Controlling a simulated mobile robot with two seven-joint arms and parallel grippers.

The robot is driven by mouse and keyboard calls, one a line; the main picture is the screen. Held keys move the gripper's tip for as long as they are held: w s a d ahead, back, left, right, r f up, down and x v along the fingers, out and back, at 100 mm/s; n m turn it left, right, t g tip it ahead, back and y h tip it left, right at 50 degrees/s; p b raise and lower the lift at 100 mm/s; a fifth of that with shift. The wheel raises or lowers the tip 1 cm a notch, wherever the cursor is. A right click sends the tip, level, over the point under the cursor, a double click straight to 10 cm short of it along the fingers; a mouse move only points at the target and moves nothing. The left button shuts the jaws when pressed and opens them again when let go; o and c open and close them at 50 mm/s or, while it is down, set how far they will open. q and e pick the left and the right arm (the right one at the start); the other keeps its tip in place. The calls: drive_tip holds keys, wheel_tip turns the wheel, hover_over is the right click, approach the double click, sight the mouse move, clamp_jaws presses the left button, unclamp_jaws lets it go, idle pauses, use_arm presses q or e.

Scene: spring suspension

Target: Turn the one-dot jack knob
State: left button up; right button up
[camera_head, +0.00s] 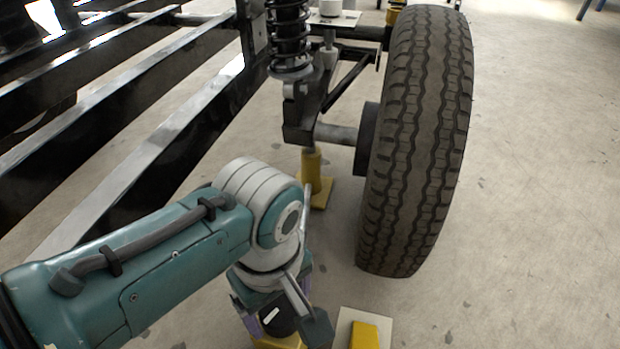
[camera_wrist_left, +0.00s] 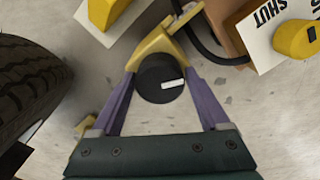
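My left gripper (camera_wrist_left: 160,80) has its purple fingers on both sides of a round black knob (camera_wrist_left: 153,87) with a white bar mark on top. In the left wrist view both fingertips meet the knob's sides with no gap showing. The knob sits over a yellow base (camera_wrist_left: 155,48). In the head view the black knob (camera_head: 279,320) shows under my left wrist, between the fingers. I see no dots on the knob or base, so I cannot tell how many this jack bears. My right gripper is not in view.
A large tyre (camera_head: 420,140) stands close to the right of my left arm. A coil spring (camera_head: 289,35) and a yellow stand (camera_head: 312,175) are farther back. A white plate with a yellow block (camera_head: 364,335) lies beside the gripper. A "SHUT" card (camera_wrist_left: 268,32) shows at the wrist view's upper right.

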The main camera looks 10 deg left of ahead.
use_arm(q)
drive_tip(key=c, duration=1)
drive_tip(key=shift+r+m+p, duration=0.1)
drive_tip(key=shift+m+p, duration=0.2)
drive_tip(key=shift+m, duration=0.1)
drive_tip(key=m+p, duration=0.1)
drive_tip(key=m, duration=0.1)
drive_tip(key=shift+m, duration=0.4)
drive_tip(key=m+p, duration=0.1)
drive_tip(key=m, duration=0.4)
drive_tip(key=o, duration=1.4)
